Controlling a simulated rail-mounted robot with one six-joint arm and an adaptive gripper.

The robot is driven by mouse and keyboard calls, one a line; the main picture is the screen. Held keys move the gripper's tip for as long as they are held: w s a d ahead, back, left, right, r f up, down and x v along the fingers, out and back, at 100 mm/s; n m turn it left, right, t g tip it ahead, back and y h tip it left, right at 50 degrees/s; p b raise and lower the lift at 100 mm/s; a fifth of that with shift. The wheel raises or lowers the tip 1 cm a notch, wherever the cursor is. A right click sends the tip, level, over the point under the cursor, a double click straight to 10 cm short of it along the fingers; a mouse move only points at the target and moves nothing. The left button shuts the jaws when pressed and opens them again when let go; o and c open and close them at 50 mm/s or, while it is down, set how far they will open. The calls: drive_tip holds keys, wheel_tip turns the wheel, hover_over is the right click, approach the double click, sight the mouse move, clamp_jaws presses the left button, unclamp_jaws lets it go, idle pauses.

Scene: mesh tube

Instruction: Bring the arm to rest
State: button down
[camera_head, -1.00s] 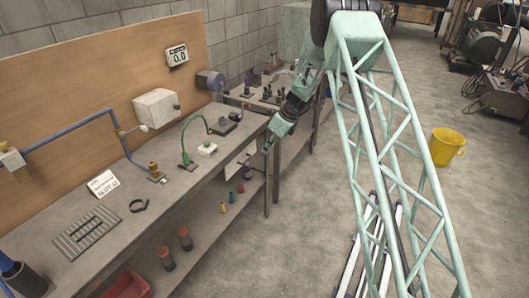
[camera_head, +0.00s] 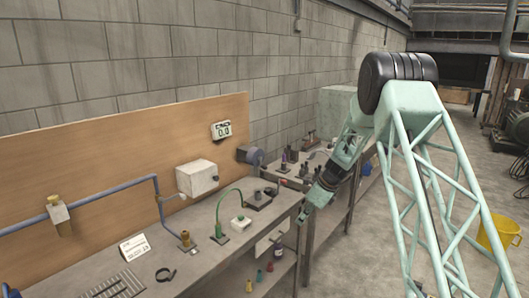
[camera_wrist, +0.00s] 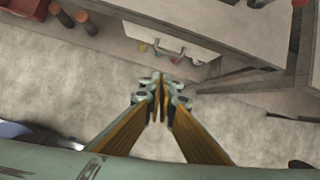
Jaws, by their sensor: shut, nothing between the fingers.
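My gripper (camera_head: 304,216) hangs near the front edge of the workbench in the head view, at the end of my pale green arm. It points down and holds nothing. In the wrist view my gripper (camera_wrist: 161,88) has its fingertips together in the middle of the picture, above the concrete floor (camera_wrist: 80,85). The floor and the bench's lower shelf lie beyond the fingers.
The workbench (camera_head: 190,262) runs along the left, with a white box (camera_head: 197,178), a green hose (camera_head: 222,208) and a blue pipe (camera_head: 100,208). A yellow bucket (camera_head: 496,240) stands on the floor at right. Open floor lies between.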

drive_tip(key=s+a+r+n+h+b, duration=0.1)
drive_tip(key=s+r+n, duration=1.1)
drive_tip(key=s+r, duration=1.95)
drive_tip(key=s+d+r+n+h, duration=0.1)
drive_tip(key=s+r+n, duration=0.2)
drive_tip(key=s, duration=0.7)
drive_tip(key=s+d+r+n, duration=0.1)
drive_tip(key=s+r+n, duration=0.2)
drive_tip(key=s, duration=0.6)
drive_tip(key=s+d+f+n+h, duration=0.1)
drive_tip(key=s+n, duration=0.2)
drive_tip(key=s, duration=0.7)
drive_tip(key=s+d+f+n+h+b, duration=0.1)
drive_tip(key=s+d+n, duration=0.1)
drive_tip(key=s, duration=0.8)
drive_tip(key=shift+s+d+f+n+t, duration=0.2)
drive_tip(key=shift+s+f+n+t, duration=0.1)
drive_tip(key=shift+f+n+t, duration=0.1)
